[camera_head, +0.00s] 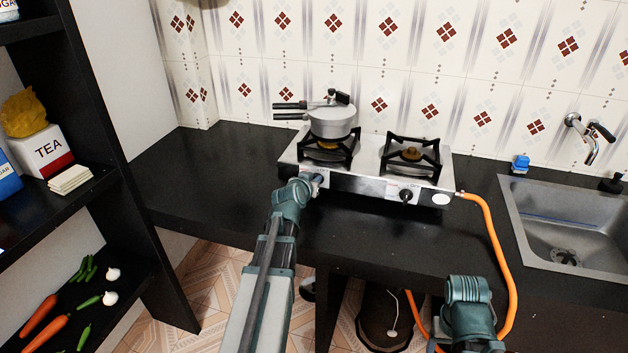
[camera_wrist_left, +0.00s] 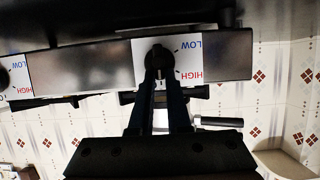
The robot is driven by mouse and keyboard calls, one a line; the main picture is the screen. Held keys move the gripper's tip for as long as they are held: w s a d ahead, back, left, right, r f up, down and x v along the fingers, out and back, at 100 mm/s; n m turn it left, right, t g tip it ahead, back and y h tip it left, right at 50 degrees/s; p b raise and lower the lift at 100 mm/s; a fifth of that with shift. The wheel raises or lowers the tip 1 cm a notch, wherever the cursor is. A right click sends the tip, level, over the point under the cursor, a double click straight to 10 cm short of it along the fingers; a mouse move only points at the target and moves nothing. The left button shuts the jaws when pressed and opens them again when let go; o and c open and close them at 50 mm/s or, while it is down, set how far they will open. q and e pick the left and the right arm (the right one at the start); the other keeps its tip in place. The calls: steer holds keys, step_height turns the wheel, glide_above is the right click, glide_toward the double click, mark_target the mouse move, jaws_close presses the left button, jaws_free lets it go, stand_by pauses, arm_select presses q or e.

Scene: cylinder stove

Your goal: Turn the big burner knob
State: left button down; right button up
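A silver two-burner stove (camera_head: 372,184) stands on the black counter with a knob on its front below each burner. My left gripper (camera_head: 318,181) is at the left knob, which it mostly hides in the head view. In the left wrist view, turned upside down, the black knob (camera_wrist_left: 157,56) sits on a white plate marked LOW and HIGH. The narrowly spaced fingers of my left gripper (camera_wrist_left: 160,80) appear shut on its grip. The right knob (camera_head: 406,195) is free. Part of my right arm shows at the bottom; its gripper does not.
A grey pot (camera_head: 331,121) with handles pointing left stands on the left burner. The right burner (camera_head: 412,154) is bare. An orange hose (camera_head: 497,235) runs down from the stove's right side. A sink (camera_head: 570,235) lies to the right; the counter left of the stove is clear.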

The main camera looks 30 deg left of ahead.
stand_by(0.4)
arm_select(q)
steer(key=shift+s+a+f+n+h, duration=0.15)
steer(key=shift+a+n+h, duration=0.2)
steer(key=shift+n+h, duration=0.4)
steer(key=shift+a+f+n+t+h+b, duration=0.15)
steer(key=shift+n+t+h+b, duration=0.1)
steer(key=shift+n+b, duration=0.25)
steer(key=shift+a+n+t+h+b, duration=0.15)
steer(key=shift+n+t+b, duration=0.15)
steer(key=shift+n, duration=0.35)
steer(key=shift+s+a+f+n+t+h+b, duration=0.1)
steer(key=shift+a+f+n+t+h+b, duration=0.1)
steer(key=shift+n+h+b, duration=0.25)
steer(key=shift+a+f+n+t+h+b, duration=0.1)
steer(key=shift+n+t+h+b, duration=0.1)
steer(key=shift+n+b, duration=0.4)
steer(key=shift+a+f+n+t+h+b, duration=0.1)
steer(key=shift+n+t+h+b, duration=0.35)
steer(key=shift+n+b, duration=0.55)
steer(key=shift+n, duration=0.25)
steer(key=c, duration=0.9)
jaws_free()
